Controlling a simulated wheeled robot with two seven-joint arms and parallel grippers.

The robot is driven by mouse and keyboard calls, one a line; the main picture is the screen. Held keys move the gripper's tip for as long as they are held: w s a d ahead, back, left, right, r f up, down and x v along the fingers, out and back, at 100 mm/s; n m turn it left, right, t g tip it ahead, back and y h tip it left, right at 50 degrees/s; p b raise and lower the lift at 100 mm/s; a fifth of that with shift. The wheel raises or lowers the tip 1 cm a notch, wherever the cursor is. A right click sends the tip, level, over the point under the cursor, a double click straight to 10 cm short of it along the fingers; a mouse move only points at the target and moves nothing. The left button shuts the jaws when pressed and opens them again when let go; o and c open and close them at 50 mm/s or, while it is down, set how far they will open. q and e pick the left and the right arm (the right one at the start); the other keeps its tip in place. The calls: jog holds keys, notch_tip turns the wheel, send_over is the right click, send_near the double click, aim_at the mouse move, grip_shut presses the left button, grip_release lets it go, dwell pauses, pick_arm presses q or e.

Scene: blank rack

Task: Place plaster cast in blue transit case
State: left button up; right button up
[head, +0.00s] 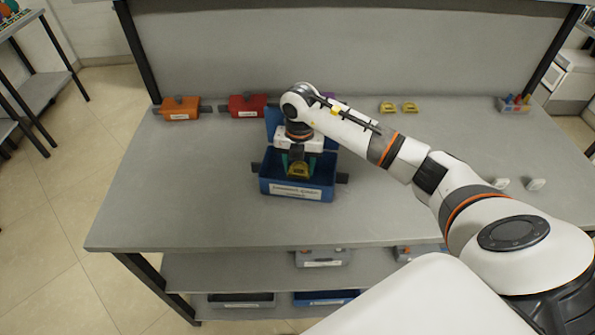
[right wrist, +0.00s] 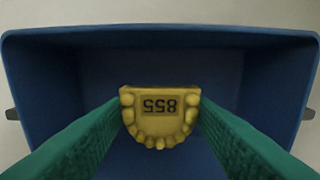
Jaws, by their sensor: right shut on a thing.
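A yellow plaster cast (right wrist: 160,118), shaped like a dental arch and marked 855, is between the green fingers of my right gripper (right wrist: 160,120). My right gripper is shut on it, and it also shows in the head view (head: 298,170). The blue transit case (head: 297,194) stands open on the table with a white label on its front. I cannot tell whether the cast touches the case floor. My left gripper is not in view.
An orange case (head: 180,113) and a red case (head: 247,110) stand at the back left. Two yellow casts (head: 399,107) lie at the back, and a small bin (head: 515,104) is at the back right. Two white pieces (head: 518,184) lie on the right. The table's front left (head: 170,220) is clear.

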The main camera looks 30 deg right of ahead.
aim_at(299, 170)
notch_tip(299, 170, down, 3)
jog(key=shift+a+f+p, duration=0.1)
jog(key=shift+f+p, duration=0.05)
jog(key=shift+p, duration=0.3)
jog(key=shift+f, duration=0.3)
jog(key=o, duration=1)
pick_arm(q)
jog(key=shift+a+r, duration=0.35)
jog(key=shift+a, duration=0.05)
